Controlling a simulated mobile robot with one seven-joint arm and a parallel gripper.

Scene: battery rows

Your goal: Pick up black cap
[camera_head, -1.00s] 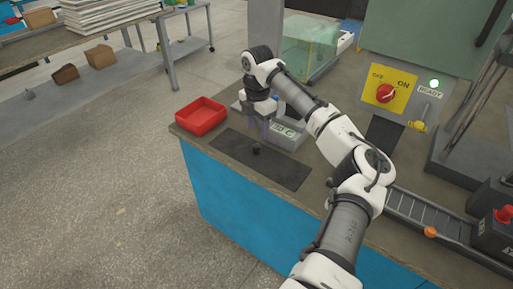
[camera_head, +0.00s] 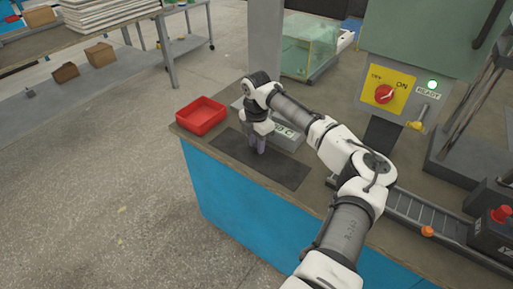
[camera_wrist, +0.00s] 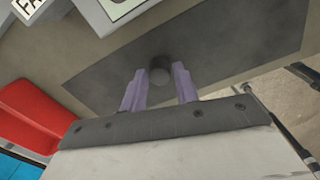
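The black cap (camera_wrist: 160,68) sits on the dark mat (camera_wrist: 235,45) in the wrist view, between and just beyond my fingertips. My gripper (camera_wrist: 160,82) is open, with one purple finger on each side of the cap and a gap showing around it. In the head view my gripper (camera_head: 258,148) points down at the dark mat (camera_head: 285,172), low over its middle. The cap is hidden behind the fingers there.
A red tray (camera_head: 201,115) stands left of the mat. A grey labelled box (camera_head: 285,137) is just behind my gripper. A roller conveyor (camera_head: 420,215) and a yellow switch panel (camera_head: 388,88) are to the right. The mat's right part is clear.

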